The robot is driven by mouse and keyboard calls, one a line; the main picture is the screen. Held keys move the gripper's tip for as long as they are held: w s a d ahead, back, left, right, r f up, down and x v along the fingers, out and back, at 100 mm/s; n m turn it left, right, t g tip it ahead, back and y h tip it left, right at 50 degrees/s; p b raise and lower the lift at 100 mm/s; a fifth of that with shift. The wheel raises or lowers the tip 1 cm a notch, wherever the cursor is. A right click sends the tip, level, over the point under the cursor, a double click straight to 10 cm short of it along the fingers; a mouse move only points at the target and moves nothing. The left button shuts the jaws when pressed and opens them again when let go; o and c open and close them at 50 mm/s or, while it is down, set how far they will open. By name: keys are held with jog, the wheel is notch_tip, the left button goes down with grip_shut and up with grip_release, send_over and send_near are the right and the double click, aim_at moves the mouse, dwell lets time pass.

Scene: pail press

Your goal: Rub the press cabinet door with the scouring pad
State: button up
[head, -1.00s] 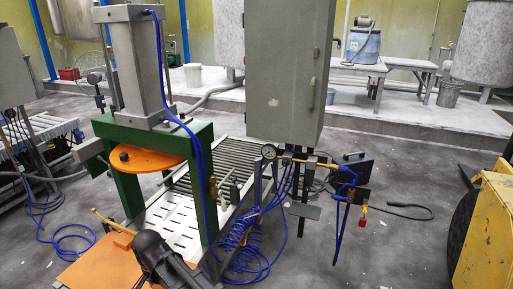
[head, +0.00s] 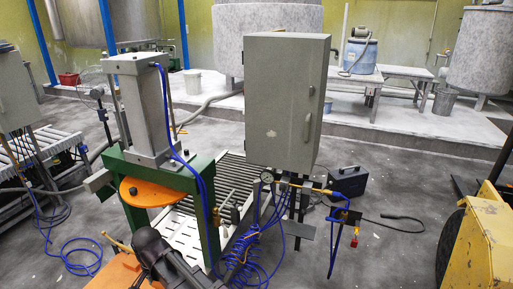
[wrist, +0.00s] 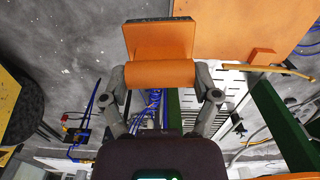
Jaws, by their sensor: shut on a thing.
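The press cabinet (head: 285,70) is a tall grey box on a post, right of the green-framed press. Its door (head: 275,115) faces me, with a handle near the right edge and a pale patch left of it. In the wrist view my gripper (wrist: 160,78) is shut on the orange cylindrical grip of the scouring pad (wrist: 160,42). The pad's body is an orange block with a dark grey far edge. In the head view my dark arm shows at the bottom, but I cannot make out the pad. The pad is apart from the door.
The press (head: 155,115) with its orange round plate stands left of the cabinet. A gauge (head: 267,177), blue hoses (head: 243,255) and a valve assembly hang below the cabinet. A yellow machine (head: 480,240) is at right. An orange table (wrist: 255,30) lies beside the pad.

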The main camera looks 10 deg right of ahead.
notch_tip(320, 180, up, 26)
jog(key=p, duration=2.4)
jog(key=shift+p, duration=0.35)
